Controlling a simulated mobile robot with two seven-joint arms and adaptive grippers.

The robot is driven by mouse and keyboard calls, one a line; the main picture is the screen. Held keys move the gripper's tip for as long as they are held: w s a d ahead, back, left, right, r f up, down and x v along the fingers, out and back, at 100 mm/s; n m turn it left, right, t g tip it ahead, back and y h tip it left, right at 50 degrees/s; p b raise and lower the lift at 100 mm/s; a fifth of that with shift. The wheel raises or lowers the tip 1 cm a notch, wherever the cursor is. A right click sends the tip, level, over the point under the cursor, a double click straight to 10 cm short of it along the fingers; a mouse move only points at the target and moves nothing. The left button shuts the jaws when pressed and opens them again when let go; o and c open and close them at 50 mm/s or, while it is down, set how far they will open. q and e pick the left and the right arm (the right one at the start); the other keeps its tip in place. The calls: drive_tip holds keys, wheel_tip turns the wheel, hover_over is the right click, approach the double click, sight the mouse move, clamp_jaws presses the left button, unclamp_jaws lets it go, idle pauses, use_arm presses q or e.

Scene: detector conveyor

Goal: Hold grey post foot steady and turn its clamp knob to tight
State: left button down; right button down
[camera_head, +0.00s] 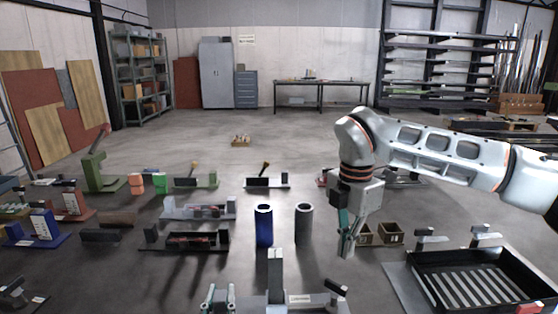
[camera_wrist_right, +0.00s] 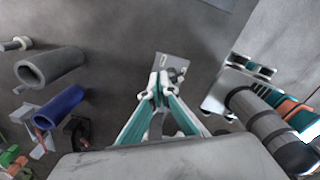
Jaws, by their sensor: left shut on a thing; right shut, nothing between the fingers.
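The grey post foot (camera_head: 275,268) stands upright at the bottom centre of the head view, with a label on its base plate. A dark clamp knob (camera_head: 336,287) sits at the plate's right end. In the right wrist view the plate end (camera_wrist_right: 172,60) and dark knob (camera_wrist_right: 176,74) show just beyond my fingertips. My left gripper (camera_head: 218,296) is shut at the foot's left side; its exact contact is unclear. My right gripper (camera_head: 347,247) is shut and empty, pointing down above and apart from the knob. It also shows in the right wrist view (camera_wrist_right: 160,88).
Blue (camera_head: 264,226) and grey (camera_head: 304,227) cylinders stand behind the foot. A black slatted tray (camera_head: 425,290) lies at the right, with small brown boxes (camera_head: 390,233) behind it. Several fixtures crowd the left. Bare surface lies around the knob end.

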sight(334, 296)
drive_tip(key=shift+f, duration=2.7)
drive_tip(key=shift+s+a, duration=0.35)
drive_tip(key=shift+s, duration=0.15)
drive_tip(key=shift+s+d, duration=0.25)
drive_tip(key=shift+d, duration=0.05)
drive_tip(key=shift+s+d, duration=0.15)
drive_tip(key=shift+s, duration=0.15)
drive_tip(key=shift+s+d, duration=0.2)
drive_tip(key=shift+s, duration=0.25)
drive_tip(key=shift+d, duration=0.15)
